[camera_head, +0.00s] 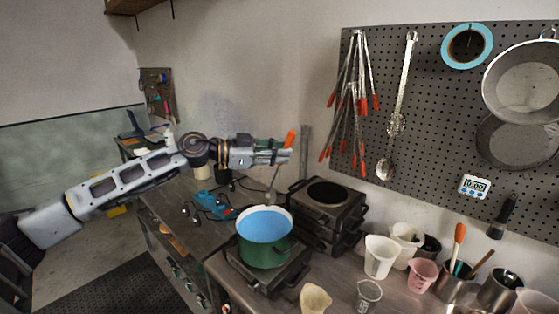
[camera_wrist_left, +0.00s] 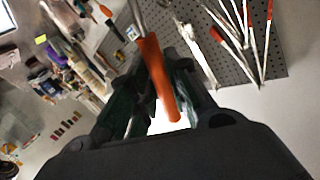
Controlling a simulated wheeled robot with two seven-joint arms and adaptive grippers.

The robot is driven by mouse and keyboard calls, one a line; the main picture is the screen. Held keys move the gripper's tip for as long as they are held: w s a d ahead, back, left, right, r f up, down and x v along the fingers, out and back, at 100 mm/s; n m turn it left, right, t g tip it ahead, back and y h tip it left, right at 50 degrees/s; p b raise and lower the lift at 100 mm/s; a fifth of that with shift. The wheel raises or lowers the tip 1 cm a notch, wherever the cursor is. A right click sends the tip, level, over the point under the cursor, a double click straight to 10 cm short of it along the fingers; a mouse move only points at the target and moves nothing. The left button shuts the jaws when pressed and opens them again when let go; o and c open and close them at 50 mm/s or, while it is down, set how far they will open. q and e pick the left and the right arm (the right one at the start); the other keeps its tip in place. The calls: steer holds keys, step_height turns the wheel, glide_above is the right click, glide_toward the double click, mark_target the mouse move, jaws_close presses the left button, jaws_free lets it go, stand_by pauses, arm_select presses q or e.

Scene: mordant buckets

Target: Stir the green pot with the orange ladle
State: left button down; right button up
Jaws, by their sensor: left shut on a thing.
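The green pot (camera_head: 265,250) stands on a hot plate at the front of the bench, with blue liquid (camera_head: 264,225) inside. My left gripper (camera_head: 284,155) is above and behind the pot and is shut on the orange ladle (camera_head: 291,138). In the left wrist view the orange handle (camera_wrist_left: 158,75) lies between the fingers. My right gripper is not in view.
A stacked dark burner (camera_head: 328,205) stands right behind the pot. White cups (camera_head: 380,257), a pink cup (camera_head: 422,276) and a metal utensil holder (camera_head: 456,285) stand to the right. A pegboard (camera_head: 430,110) with tongs and pans hangs behind. Blue tools (camera_head: 214,205) lie left of the pot.

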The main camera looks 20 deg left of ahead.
arm_select(q)
steer(key=shift+r, duration=2.15)
steer(key=shift+s+f, duration=0.1)
